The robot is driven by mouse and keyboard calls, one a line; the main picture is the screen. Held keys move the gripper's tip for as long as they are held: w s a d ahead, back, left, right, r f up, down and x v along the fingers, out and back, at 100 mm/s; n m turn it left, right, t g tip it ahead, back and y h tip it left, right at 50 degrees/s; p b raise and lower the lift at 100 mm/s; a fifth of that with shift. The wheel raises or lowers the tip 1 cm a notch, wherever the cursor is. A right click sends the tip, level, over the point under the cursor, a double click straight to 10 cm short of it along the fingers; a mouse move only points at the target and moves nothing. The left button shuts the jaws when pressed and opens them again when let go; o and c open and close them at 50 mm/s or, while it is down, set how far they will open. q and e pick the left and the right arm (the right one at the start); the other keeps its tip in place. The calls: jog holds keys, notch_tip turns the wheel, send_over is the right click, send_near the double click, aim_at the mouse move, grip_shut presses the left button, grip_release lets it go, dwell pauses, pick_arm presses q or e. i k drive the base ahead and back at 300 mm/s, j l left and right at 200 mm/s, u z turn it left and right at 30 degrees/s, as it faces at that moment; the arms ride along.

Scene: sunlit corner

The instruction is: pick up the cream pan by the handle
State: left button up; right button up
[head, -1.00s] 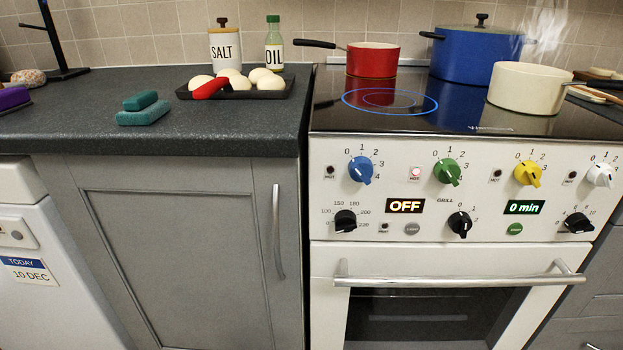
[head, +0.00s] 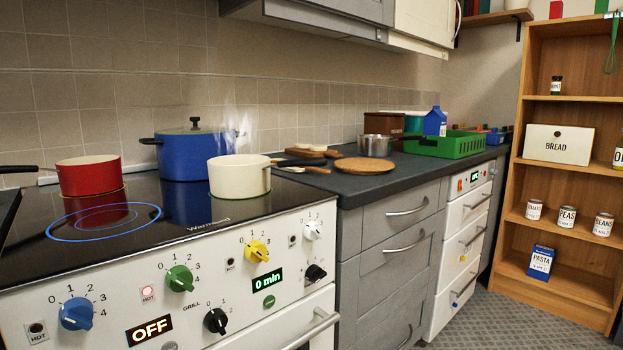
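The cream pan (head: 239,177) stands upright on the black glass hob (head: 140,240), at its right end. Its handle (head: 300,164) points right, past the hob edge and over the grey worktop. Neither of my grippers shows in the head view.
A blue pot (head: 195,155) with a lid stands behind the cream pan, with steam nearby. A red pan (head: 88,176) stands at left. A lit blue ring marks the front left hob. Right of the hob are a round cork mat (head: 364,165), a metal pot (head: 376,146) and a green crate (head: 455,145).

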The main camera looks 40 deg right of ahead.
aim_at(239, 169)
jog(key=z, duration=0.75)
